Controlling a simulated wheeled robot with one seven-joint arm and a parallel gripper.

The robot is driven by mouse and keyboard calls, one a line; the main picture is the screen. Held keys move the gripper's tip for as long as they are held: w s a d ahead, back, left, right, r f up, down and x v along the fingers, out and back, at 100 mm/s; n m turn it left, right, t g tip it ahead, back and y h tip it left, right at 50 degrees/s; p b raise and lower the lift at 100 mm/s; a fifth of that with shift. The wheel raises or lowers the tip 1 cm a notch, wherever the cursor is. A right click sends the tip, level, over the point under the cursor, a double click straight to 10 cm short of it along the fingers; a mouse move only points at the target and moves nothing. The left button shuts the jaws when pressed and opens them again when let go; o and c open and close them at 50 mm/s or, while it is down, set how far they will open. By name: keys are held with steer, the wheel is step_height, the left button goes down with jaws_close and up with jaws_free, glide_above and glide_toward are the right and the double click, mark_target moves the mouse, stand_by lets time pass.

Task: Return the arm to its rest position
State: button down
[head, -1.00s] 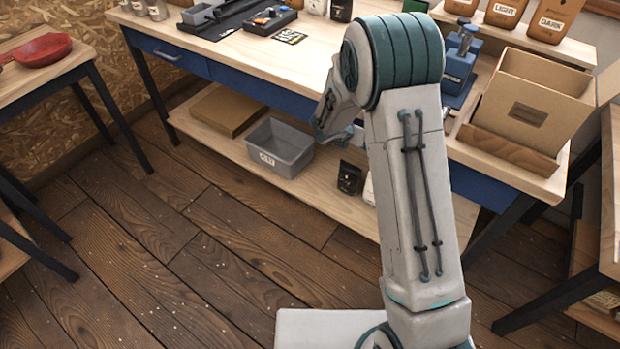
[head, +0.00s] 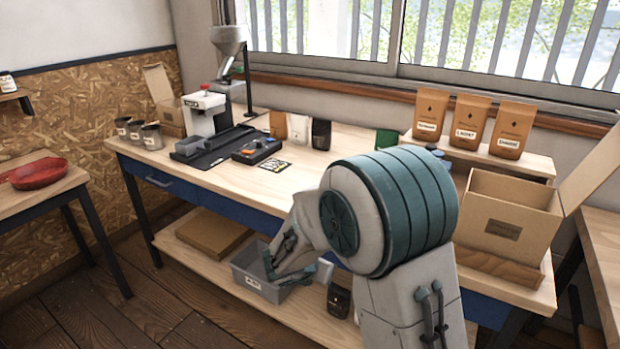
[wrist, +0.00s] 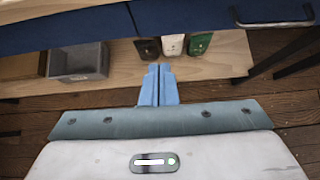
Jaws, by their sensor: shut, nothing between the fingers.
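My arm rises from the lower right of the head view, bent at its large teal-banded joint, with the forearm folded down to the left in front of the workbench (head: 330,150). My gripper (wrist: 158,70) points at the bench's lower shelf in the wrist view. Its two blue fingers are together with nothing between them. In the head view the gripper shows only in part, in front of the grey bin (head: 255,289). It is held out in front of the shelf, and I see no contact with anything.
The lower shelf (head: 210,270) holds the grey bin, a cardboard box (head: 213,235) and several bags (wrist: 173,46). An open carton (head: 505,215) stands at the bench's right end. The floor (head: 85,320) before the bench is clear.

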steer(key=s+d+r+m+g+p, duration=0.4)
steer(key=s+d+r+m, duration=0.85)
steer(key=m, duration=0.35)
steer(key=s+a+r+m+y+p, duration=0.1)
steer(key=s+r+m+y, duration=0.1)
steer(key=s+m, duration=0.4)
steer(key=s+a+r+m+g+y+p, duration=0.1)
steer(key=s+r+m+y+p, duration=0.1)
steer(key=s+m, duration=0.5)
steer(key=shift+s+a+r+y, duration=0.35)
steer(key=shift+r+y, duration=0.25)
steer(key=shift+r, duration=0.2)
